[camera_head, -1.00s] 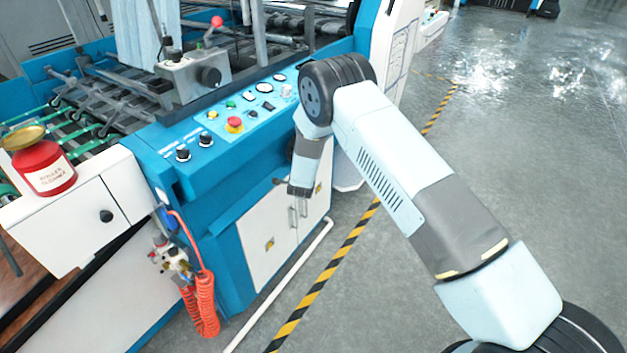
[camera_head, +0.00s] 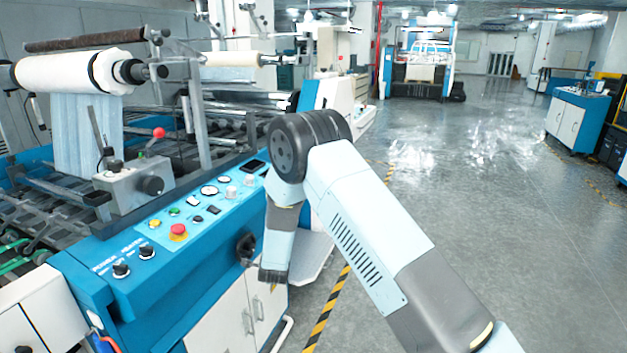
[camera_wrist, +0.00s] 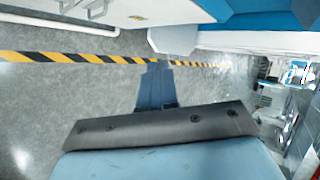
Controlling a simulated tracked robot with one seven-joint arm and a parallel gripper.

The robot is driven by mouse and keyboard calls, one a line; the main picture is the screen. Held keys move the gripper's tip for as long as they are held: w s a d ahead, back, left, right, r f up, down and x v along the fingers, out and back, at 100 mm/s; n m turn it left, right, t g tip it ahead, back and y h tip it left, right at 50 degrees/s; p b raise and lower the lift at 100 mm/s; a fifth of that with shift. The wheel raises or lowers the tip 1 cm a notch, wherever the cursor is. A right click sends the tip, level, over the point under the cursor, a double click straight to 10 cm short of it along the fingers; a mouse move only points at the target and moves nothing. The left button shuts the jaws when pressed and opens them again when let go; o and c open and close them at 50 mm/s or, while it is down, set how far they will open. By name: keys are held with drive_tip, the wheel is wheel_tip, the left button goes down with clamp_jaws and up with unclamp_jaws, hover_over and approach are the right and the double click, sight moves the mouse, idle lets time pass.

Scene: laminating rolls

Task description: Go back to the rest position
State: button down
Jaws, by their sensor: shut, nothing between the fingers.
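My gripper (camera_wrist: 158,68) shows in the wrist view as two blue-grey fingers lying together, shut and empty. It is over the grey floor, with its tips in front of the yellow-black floor tape (camera_wrist: 95,57). In the head view my arm is bent at a dark elbow, and its far part hangs down beside the blue machine (camera_head: 185,298). My gripper itself is hard to make out there, near the lower end of that part. The machine's white cabinet doors (camera_head: 250,318) are close by on the left.
The machine's control panel (camera_head: 205,208) has an emergency stop button (camera_head: 178,231) and several knobs. A white film roll (camera_head: 65,72) is above it. A blue-and-white cabinet (camera_head: 577,118) stands far right. The shiny floor (camera_head: 500,215) on the right is clear.

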drive_tip(key=w+d+r+m+t+h, duration=0.1)
drive_tip(key=w+d+r+m+h, duration=0.1)
drive_tip(key=d+r+m, duration=0.75)
drive_tip(key=w+d+r+m+h, duration=0.2)
drive_tip(key=d+r+m, duration=0.3)
drive_tip(key=r, duration=0.7)
drive_tip(key=s+d+r+m+g+h, duration=0.1)
drive_tip(key=s+d+r+m+h, duration=0.1)
drive_tip(key=s+d+r+m, duration=0.45)
drive_tip(key=s+d+r+m+g+h, duration=0.1)
drive_tip(key=s+d+r+m+h, duration=0.15)
drive_tip(key=d+r+m, duration=0.75)
drive_tip(key=s+d+r+m+g+y, duration=0.1)
drive_tip(key=s+d+r+m+g, duration=0.15)
drive_tip(key=s+d+m, duration=0.45)
drive_tip(key=s+d+r+m+g, duration=0.1)
drive_tip(key=s+d+r+m, duration=0.35)
drive_tip(key=s, duration=0.55)
drive_tip(key=s+a+m+y, duration=0.2)
drive_tip(key=s+m+y, duration=0.3)
drive_tip(key=s+m, duration=0.8)
drive_tip(key=s, duration=0.5)
drive_tip(key=shift+s+r, duration=0.3)
drive_tip(key=shift+r, duration=0.05)
drive_tip(key=shift+t, duration=0.25)
